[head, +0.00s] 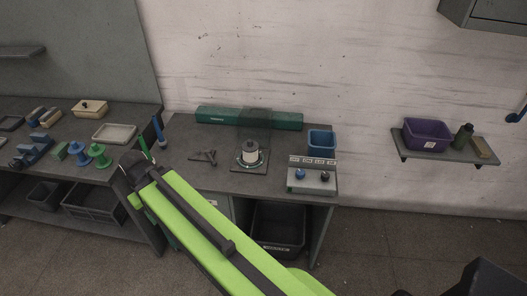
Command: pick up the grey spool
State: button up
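A pale grey-white spool (250,154) stands upright on the round plate of a small winder (263,168) in the middle of the centre bench. A dark see-through guard (254,119) rises behind it. It is the only spool on that bench and the closest match to a grey spool. My lime-green arm crosses the foreground, and its dark end, my gripper (130,170), is at the left end of the centre bench, well left of the spool and apart from it. The fingers are too small and dark to tell whether they are open.
A control box (312,180) with knobs and a blue bin (321,142) stand right of the winder. A long green box (248,118) lies behind. Dark tools (203,157) lie left of it. The left bench holds blue (78,153) and green (99,155) spools.

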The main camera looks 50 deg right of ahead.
aim_at(249, 147)
jog(key=u, duration=0.05)
jog(key=i, duration=1)
jog(key=z, duration=0.05)
